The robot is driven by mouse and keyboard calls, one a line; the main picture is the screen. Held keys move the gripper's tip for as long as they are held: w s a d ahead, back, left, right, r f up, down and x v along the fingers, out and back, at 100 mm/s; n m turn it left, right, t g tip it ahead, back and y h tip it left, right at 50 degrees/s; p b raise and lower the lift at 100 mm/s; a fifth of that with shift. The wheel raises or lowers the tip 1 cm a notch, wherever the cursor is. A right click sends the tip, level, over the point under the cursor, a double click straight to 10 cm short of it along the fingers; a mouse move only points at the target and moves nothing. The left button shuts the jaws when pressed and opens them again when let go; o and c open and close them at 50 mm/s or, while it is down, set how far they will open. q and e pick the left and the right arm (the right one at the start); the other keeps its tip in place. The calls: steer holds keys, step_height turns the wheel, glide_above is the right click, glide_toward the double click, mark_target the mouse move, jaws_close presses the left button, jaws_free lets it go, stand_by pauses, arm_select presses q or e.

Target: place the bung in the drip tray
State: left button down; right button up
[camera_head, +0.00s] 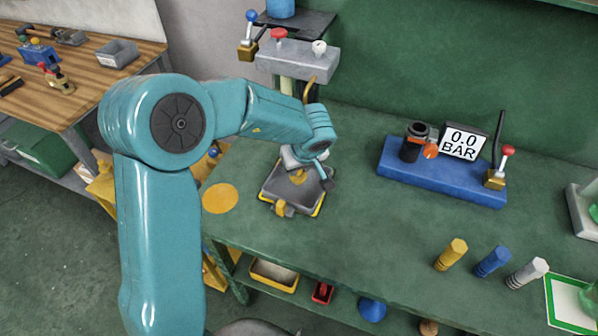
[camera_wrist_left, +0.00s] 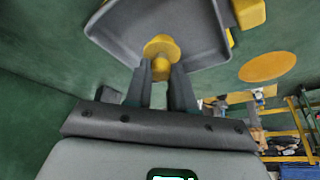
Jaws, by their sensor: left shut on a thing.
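The drip tray (camera_head: 281,193) is a dark grey, shallow square tray with yellow parts under it, on the green bench. In the left wrist view it fills the top of the picture (camera_wrist_left: 205,32). My left gripper (camera_head: 308,172) reaches down over the tray from above. In the left wrist view its two fingers (camera_wrist_left: 160,78) are shut on the yellow bung (camera_wrist_left: 161,46), whose round end shows against the tray floor. The bung also shows over the tray in the head view (camera_head: 298,178). I cannot tell whether it touches the floor. My right gripper is not in view.
A yellow disc (camera_head: 220,198) lies left of the tray. A valve block (camera_head: 297,58) stands behind it. A blue gauge stand (camera_head: 440,180) is to the right. Yellow, blue and white pegs (camera_head: 492,262) stand at the front right.

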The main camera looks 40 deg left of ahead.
arm_select(q)
steer(key=shift+w+f, duration=0.15)
steer(key=shift+f, duration=0.75)
steer(key=shift+r, duration=0.15)
steer(key=c, duration=1)
jaws_free()
steer(key=shift+f, duration=0.25)
steer(key=shift+o, duration=0.2)
steer(key=shift+r, duration=0.15)
